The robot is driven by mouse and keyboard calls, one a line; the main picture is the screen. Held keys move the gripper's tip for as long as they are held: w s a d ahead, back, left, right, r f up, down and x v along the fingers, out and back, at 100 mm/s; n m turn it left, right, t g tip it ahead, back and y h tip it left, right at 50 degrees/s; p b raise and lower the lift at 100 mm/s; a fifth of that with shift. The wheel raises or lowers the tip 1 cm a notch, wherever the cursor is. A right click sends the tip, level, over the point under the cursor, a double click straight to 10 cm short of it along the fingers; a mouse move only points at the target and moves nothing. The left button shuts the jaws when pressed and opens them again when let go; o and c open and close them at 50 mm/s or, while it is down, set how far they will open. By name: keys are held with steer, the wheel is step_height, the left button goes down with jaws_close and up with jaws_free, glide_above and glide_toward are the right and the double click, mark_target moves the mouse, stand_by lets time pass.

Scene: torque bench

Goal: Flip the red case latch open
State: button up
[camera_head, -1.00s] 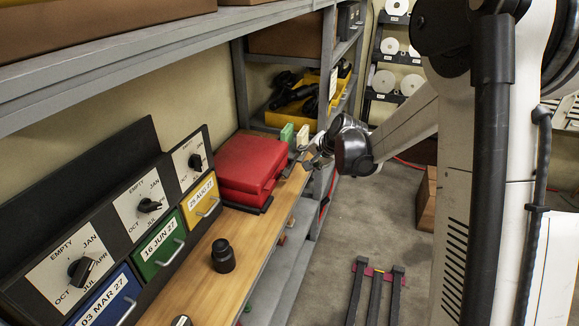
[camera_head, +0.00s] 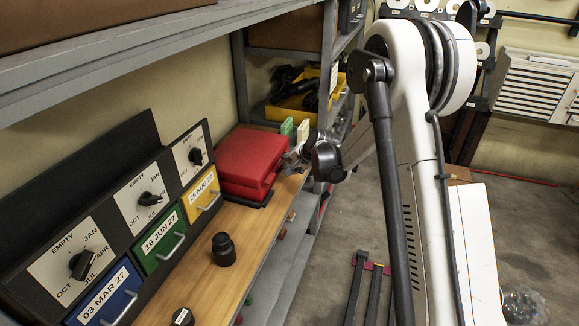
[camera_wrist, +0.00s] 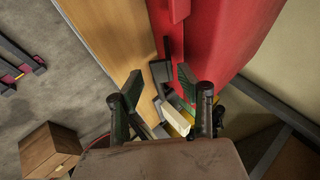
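The red case (camera_head: 250,160) lies closed on the wooden bench top, at the far end of the row of dials. It also fills the upper right of the wrist view (camera_wrist: 235,35). My gripper (camera_head: 294,157) is at the right side of the case, close to its edge; whether it touches the case is unclear. In the wrist view my gripper's two dark fingers (camera_wrist: 157,88) are apart, with nothing clearly held between them. I cannot make out the latch for certain; a narrow red part (camera_wrist: 179,10) shows on the case's side in the wrist view.
A green block (camera_head: 287,129) and a pale block (camera_head: 303,131) stand just behind the gripper. A black knobbed weight (camera_head: 223,249) stands on the bench (camera_head: 205,285). A yellow bin (camera_head: 291,113) sits behind, and a grey shelf (camera_head: 150,58) overhangs the bench.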

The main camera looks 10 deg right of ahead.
steer(key=shift+w+a+f, duration=0.1)
steer(key=shift+w+f, duration=0.05)
steer(key=shift+f, duration=0.05)
steer(key=shift+c, duration=0.5)
jaws_close()
steer(key=shift+f, duration=0.1)
